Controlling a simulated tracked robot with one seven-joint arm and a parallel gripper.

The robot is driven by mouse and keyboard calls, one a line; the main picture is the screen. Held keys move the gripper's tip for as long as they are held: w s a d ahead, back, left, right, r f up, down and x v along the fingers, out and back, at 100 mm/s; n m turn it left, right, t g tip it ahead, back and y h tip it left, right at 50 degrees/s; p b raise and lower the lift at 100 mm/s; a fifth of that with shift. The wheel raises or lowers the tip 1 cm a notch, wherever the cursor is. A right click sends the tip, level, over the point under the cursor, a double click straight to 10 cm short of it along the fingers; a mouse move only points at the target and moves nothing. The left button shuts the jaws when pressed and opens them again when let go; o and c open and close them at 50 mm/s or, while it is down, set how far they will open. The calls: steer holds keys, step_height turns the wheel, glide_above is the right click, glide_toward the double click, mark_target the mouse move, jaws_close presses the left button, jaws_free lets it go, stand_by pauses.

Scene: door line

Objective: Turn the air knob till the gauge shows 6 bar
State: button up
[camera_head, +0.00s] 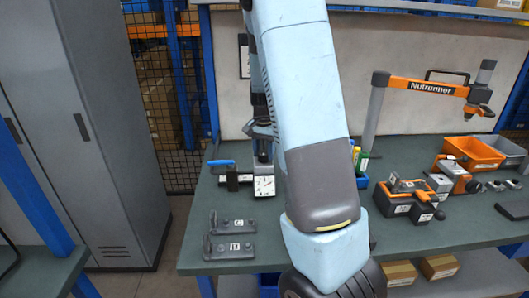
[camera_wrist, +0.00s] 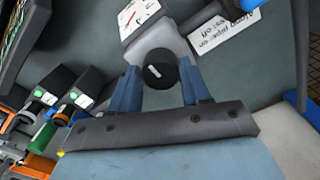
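The black air knob (camera_wrist: 160,70) has a white mark on its top and sits on a grey body. In the wrist view my gripper (camera_wrist: 159,66) has its two blue fingers spread either side of the knob, with a narrow gap showing at each side. I cannot tell how deep the fingertips reach. The gauge (camera_wrist: 135,15) with a white face and red needle is partly cut off at the top edge. In the head view the gauge (camera_head: 264,186) is small, and its reading is too small to tell. The knob is hidden there.
A blue lever handle (camera_head: 221,163) is left of the gauge, by a label (camera_wrist: 225,30) about pipe on and off. Two dark brackets (camera_head: 230,236) lie in front on the green bench (camera_head: 290,262). An orange-black fixture (camera_head: 410,200) and orange bin (camera_head: 472,152) stand right.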

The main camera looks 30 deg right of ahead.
mark_target(264, 153)
steer(key=o, duration=0.4)
steer(key=shift+s, duration=0.1)
steer(key=shift+r, duration=0.1)
step_height(264, 153, up, 13)
steer(key=shift+r, duration=0.2)
stand_by(0.7)
